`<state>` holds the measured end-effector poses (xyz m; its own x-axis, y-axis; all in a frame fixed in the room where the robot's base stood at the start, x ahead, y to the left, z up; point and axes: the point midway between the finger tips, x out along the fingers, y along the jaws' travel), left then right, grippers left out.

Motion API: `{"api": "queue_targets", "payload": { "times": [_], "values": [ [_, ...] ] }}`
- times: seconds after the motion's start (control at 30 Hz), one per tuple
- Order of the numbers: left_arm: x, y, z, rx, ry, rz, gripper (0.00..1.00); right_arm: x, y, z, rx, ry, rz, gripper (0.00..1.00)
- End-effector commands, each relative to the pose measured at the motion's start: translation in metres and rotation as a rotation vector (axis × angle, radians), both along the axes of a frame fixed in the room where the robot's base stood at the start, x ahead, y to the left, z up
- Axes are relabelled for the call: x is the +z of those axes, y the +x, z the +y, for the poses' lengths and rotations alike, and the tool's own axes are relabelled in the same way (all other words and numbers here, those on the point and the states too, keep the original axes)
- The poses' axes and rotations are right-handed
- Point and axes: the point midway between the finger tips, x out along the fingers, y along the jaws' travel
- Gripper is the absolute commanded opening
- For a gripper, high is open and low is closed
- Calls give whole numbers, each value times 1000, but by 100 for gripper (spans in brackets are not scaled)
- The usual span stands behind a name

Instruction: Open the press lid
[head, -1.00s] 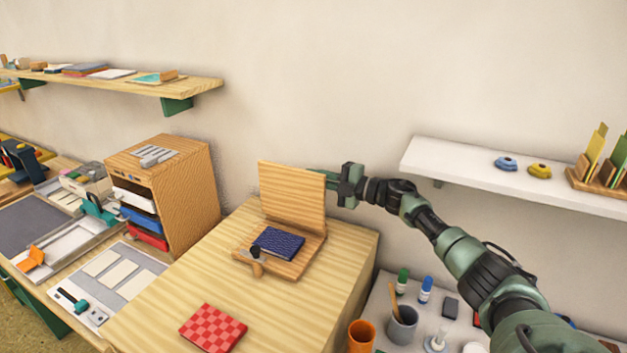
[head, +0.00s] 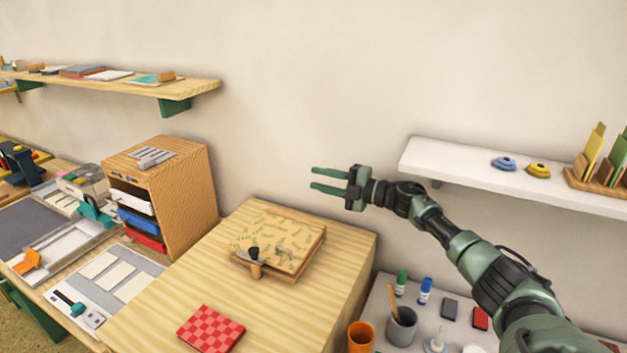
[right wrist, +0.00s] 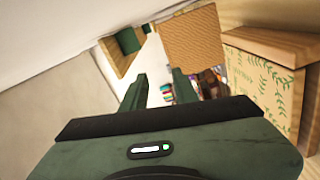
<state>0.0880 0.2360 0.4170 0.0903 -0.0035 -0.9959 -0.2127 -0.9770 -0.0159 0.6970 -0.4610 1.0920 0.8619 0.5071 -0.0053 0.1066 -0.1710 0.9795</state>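The wooden press (head: 262,262) sits on the light wooden cabinet top, with its lid (head: 278,240) down flat. The lid's upper face is pale with a green leaf pattern, and a small grey handle or latch piece shows near its front. A dark-knobbed lever (head: 255,262) is at the press's front edge. The press also shows at the right of the right wrist view (right wrist: 260,85). My right gripper (head: 312,178) is open and empty, up behind and to the right of the press, clear of the lid. My left gripper is not in view. The press's inside is hidden.
A red checkered block (head: 211,328) lies on the cabinet top in front of the press. A wooden drawer unit (head: 185,195) stands to the left. A white shelf (head: 480,182) is on the right wall; cups and bottles stand below it.

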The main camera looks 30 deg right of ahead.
Motion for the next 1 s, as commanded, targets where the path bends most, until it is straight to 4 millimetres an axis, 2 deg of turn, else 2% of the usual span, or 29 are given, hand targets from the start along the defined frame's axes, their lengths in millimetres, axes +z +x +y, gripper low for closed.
{"api": "queue_targets", "payload": {
  "times": [0.1,0.33,1.0],
  "values": [
    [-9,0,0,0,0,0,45,-4,-20,-12,0,-4,3,29],
    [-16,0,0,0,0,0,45,-2,-42,-24,1,0,1,29],
    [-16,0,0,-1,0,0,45,1,-45,-26,1,1,-1,29]
  ]
}}
